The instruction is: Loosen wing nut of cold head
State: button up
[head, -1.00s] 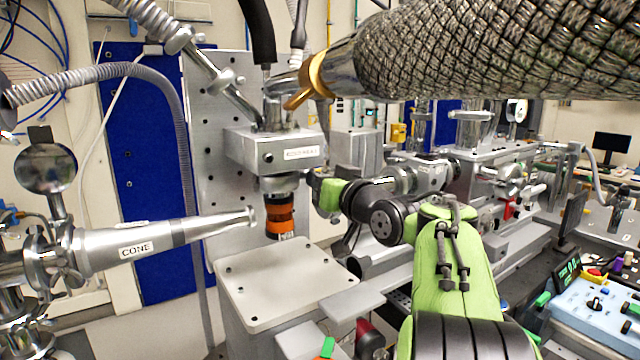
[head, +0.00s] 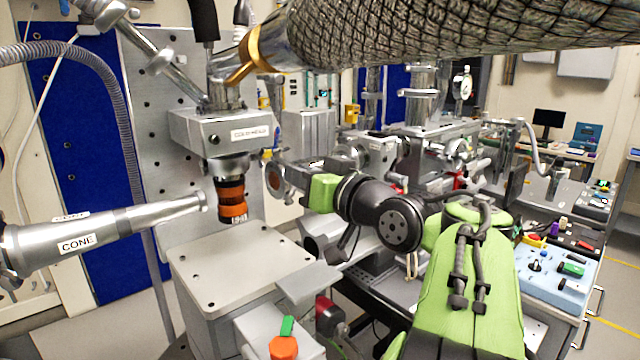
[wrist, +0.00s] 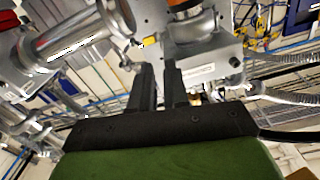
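The cold head is a silver block (head: 225,130) with a white label, mounted in front of a perforated upright plate. A black and orange cylinder (head: 231,200) hangs below it. A clamp (head: 160,60) with a lug sits on the slanted pipe above left; I cannot tell for sure whether this is the wing nut. My arm reaches toward the cold head from the right, its green end part (head: 322,190) apart from the block. The fingertips cannot be made out in the head view. In the wrist view my gripper (wrist: 160,65) shows two black fingers with a narrow empty gap, the labelled block (wrist: 200,72) beyond them.
A tapered tube marked CONE (head: 110,232) points at the cylinder from the left. A pale plate (head: 235,262) lies below the cold head. A thick braided hose (head: 430,35) crosses the top. An orange knob (head: 283,348) stands at the front. Beamline hardware fills the right.

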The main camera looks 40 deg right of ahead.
jog(key=s, duration=0.5)
jog(key=shift+s+a, duration=0.2)
jog(key=shift+s, duration=0.15)
